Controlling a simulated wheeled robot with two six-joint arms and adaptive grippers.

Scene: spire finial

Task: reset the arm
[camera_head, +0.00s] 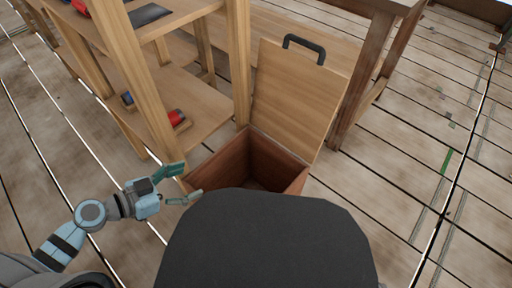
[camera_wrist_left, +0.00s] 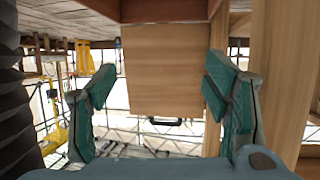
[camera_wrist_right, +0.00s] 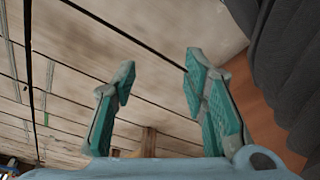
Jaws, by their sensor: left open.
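My left gripper (camera_head: 187,182) is open and empty, just left of the near-left edge of a wooden box (camera_head: 222,165). The box stands on the floor with its lid (camera_head: 292,105) raised; part of its near side is hidden behind my dark body. In the left wrist view, the open fingers of my left gripper (camera_wrist_left: 158,85) frame the lid (camera_wrist_left: 165,75), with nothing between them. My right gripper (camera_wrist_right: 160,85) shows only in the right wrist view. Its fingers are apart and empty above the plank floor.
A wooden shelf unit (camera_head: 148,75) stands left of the box, with red items (camera_head: 177,117) on its lower shelf. A wooden table (camera_head: 362,60) stands right of the lid. The plank floor (camera_head: 420,150) at the right is mostly clear.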

